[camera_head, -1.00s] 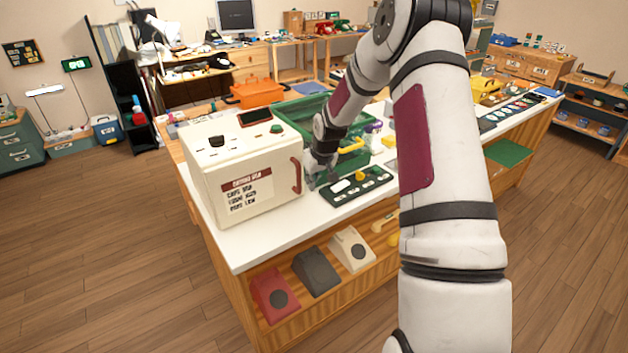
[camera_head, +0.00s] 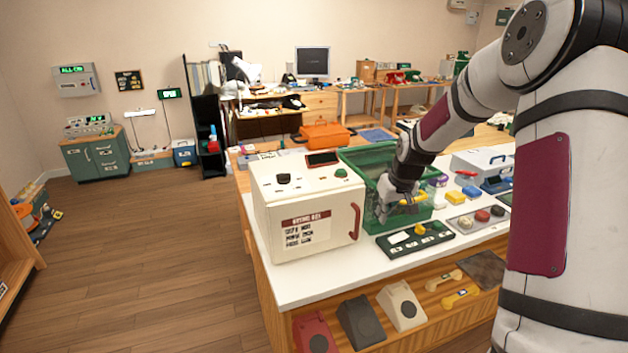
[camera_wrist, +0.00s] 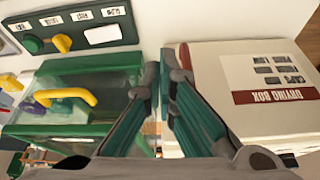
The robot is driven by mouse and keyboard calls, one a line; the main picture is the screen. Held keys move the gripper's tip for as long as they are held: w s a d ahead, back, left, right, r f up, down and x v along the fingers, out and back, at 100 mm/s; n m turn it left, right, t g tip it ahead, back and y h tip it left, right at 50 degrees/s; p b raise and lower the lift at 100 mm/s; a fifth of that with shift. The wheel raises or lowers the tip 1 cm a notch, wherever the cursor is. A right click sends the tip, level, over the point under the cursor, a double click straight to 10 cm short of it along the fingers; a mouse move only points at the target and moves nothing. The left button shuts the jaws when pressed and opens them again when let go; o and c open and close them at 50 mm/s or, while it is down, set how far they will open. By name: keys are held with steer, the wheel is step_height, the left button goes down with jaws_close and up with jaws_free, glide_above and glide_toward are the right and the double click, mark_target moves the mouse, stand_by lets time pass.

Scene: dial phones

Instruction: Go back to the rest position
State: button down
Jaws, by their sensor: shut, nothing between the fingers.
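A dark green panel (camera_head: 415,240) with a white label, a yellow knob and a green knob lies in front of my gripper. Whether the fingers touch anything is hard to tell.
The white worktop (camera_head: 300,285) has a bare strip along its front edge. Dial phones, among them a red one (camera_head: 315,335), a dark one (camera_head: 360,320) and a cream one (camera_head: 401,305), stand on the shelf below. Open wooden floor (camera_head: 140,250) lies to the left.

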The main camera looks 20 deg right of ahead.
steer(key=s+a+r+h, duration=0.1)
steer(key=s+a+r, duration=1.25)
steer(key=r, duration=0.25)
steer(key=s+a+r, duration=0.1)
steer(key=s+a, duration=0.2)
steer(key=s, duration=0.3)
steer(key=s+a+r, duration=0.1)
steer(key=s+a, duration=0.1)
steer(key=s, duration=0.5)
steer(key=s+a+r+t+y, duration=0.1)
steer(key=s+a, duration=0.2)
steer(key=s, duration=0.3)
steer(key=shift+s+a+r+n, duration=0.15)
steer(key=shift+s+a+n, duration=0.15)
steer(key=shift+s, duration=0.05)
